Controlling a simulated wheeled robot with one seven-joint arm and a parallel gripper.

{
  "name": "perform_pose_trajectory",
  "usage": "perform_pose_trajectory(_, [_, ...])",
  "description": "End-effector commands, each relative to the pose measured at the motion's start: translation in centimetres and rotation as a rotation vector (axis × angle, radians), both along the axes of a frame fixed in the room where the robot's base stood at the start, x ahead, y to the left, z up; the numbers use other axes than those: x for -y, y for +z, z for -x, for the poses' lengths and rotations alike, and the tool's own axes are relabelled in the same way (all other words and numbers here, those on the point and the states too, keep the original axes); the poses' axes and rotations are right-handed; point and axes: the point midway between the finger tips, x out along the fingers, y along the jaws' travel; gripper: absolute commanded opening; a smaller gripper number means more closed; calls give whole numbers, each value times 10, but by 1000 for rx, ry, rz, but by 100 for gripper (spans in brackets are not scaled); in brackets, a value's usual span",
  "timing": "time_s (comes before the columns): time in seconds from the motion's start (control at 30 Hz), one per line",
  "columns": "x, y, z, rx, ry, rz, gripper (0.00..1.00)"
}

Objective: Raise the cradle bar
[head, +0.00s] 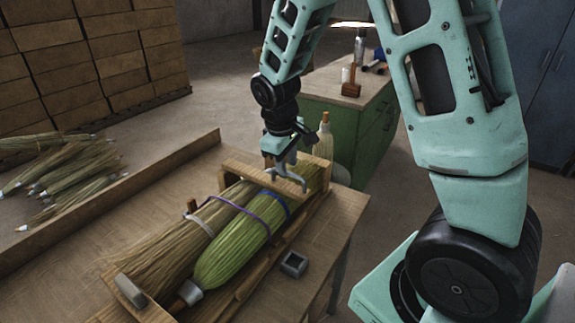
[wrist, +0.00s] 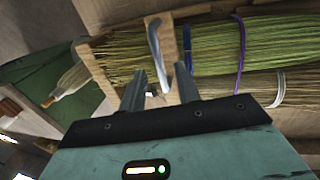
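A wooden cradle (head: 232,166) on the bench holds a green broom head (head: 235,240) and a browner one (head: 180,235) side by side. A wooden crosspiece at its far end, seemingly the cradle bar, also shows in the wrist view (wrist: 154,28), with a pale curved metal handle (wrist: 157,50) on it. My gripper (head: 286,177) is over the far end of the cradle, close to this handle. In the wrist view, my fingers (wrist: 160,86) are apart, with the handle's lower end near the gap between them. I cannot tell whether they touch it.
A purple cord (head: 238,208) crosses the brooms. A small grey box (head: 293,264) sits on the bench right of the cradle. A green cabinet (head: 345,115) with bottles stands behind. Loose brooms (head: 70,165) lie beyond the bench's raised left edge (head: 120,192).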

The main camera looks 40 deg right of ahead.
Motion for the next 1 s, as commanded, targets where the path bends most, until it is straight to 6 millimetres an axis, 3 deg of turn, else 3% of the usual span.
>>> perform_pose_trajectory(0.17, [3, -12, 0, -1, -1, 0, 33])
perform_pose_trajectory(0.47, [3, -13, -1, 0, -1, 0, 33])
perform_pose_trajectory(0.57, [3, -13, -1, 0, -1, 0, 5])
perform_pose_trajectory(0.6, [3, -13, -1, 0, 0, 0, 0])
perform_pose_trajectory(1.0, [1, -1, -4, -33, 1, 12, 0])
